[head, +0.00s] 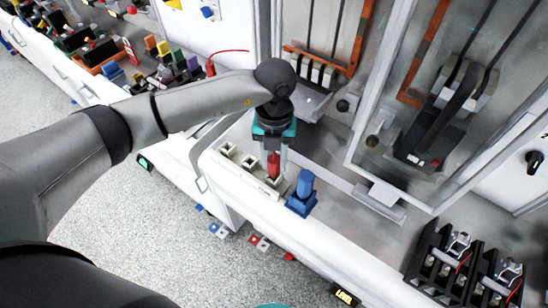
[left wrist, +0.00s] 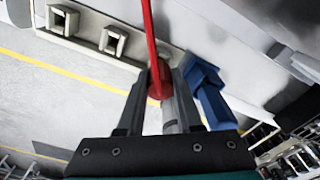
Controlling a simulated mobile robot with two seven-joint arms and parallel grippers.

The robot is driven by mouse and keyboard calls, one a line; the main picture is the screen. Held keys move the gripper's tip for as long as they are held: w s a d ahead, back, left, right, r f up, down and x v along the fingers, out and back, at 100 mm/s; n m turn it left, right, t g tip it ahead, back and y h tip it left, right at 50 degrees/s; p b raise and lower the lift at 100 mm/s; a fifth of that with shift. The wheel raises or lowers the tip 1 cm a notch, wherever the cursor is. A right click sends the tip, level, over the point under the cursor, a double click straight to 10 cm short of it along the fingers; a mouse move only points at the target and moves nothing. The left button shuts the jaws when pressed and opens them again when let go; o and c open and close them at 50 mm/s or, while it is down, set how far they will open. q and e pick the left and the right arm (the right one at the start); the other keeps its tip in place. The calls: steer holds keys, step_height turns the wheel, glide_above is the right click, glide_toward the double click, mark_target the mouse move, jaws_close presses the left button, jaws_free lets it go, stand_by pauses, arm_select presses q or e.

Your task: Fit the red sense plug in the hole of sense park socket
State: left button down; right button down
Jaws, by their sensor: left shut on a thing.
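The red sense plug (head: 273,164) is held between the fingers of my left gripper (head: 275,168), which is shut on it. In the left wrist view the red plug (left wrist: 159,82) sits between the fingertips (left wrist: 160,88), with a red lead running up from it. A cream strip of square sockets (head: 238,173) lies below; the plug is over its right end. In the left wrist view two open sockets (left wrist: 112,40) show left of the plug. The spot under the plug is partly hidden, so I cannot tell whether it touches a socket. My right gripper is not in view.
A blue plug-like block (head: 303,191) stands close to the right of the gripper. A clear-fronted cabinet with a white frame (head: 357,140) rises behind. Black breakers (head: 440,262) stand at the lower right. Coloured parts (head: 165,65) fill the bench at the upper left.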

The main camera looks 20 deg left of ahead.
arm_select(q)
steer(key=shift+r, duration=0.1)
steer(key=shift+r+p, duration=0.7)
steer(key=shift+f+b, duration=0.8)
steer(key=shift+f, duration=0.05)
stand_by(1.2)
steer(key=c, duration=0.5)
jaws_free()
steer(key=shift+r, duration=0.1)
step_height(320, 180, up, 15)
steer(key=b, duration=0.1)
steer(key=shift+w, duration=0.45)
steer(key=shift+r, duration=0.1)
